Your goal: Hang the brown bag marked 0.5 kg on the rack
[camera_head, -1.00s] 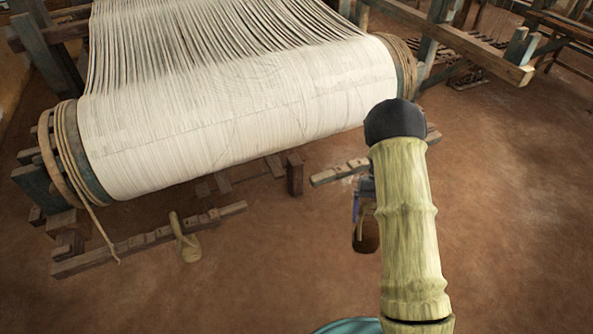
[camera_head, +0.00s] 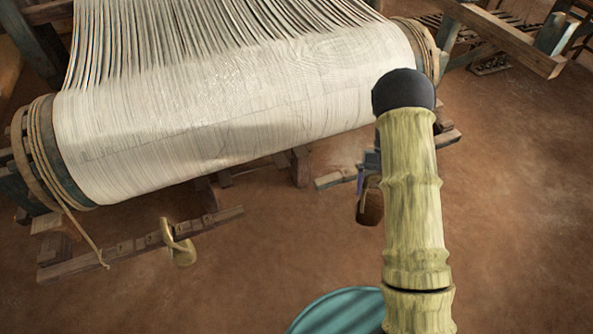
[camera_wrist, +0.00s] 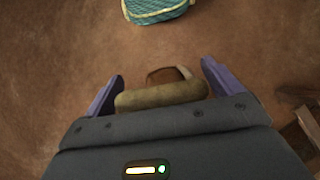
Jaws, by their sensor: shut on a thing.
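My gripper (camera_head: 362,180) is low beside my bamboo-like arm, which partly hides it in the head view. In the wrist view my gripper (camera_wrist: 162,92) has its two purple fingers either side of a khaki roll (camera_wrist: 160,96), shut on it. A brown bag (camera_head: 370,207) hangs under the gripper; in the wrist view its brown body (camera_wrist: 165,75) shows just past the roll. No weight mark is readable. A notched wooden rack bar (camera_head: 110,253) lies low at left, with a tan bag (camera_head: 180,250) hanging at it. My gripper is right of this bar, apart from it.
The loom's big roller of white warp (camera_head: 220,120) fills the upper left. A similar wooden bar (camera_head: 330,181) lies behind the gripper. A teal striped thing (camera_head: 340,312) is at the bottom edge.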

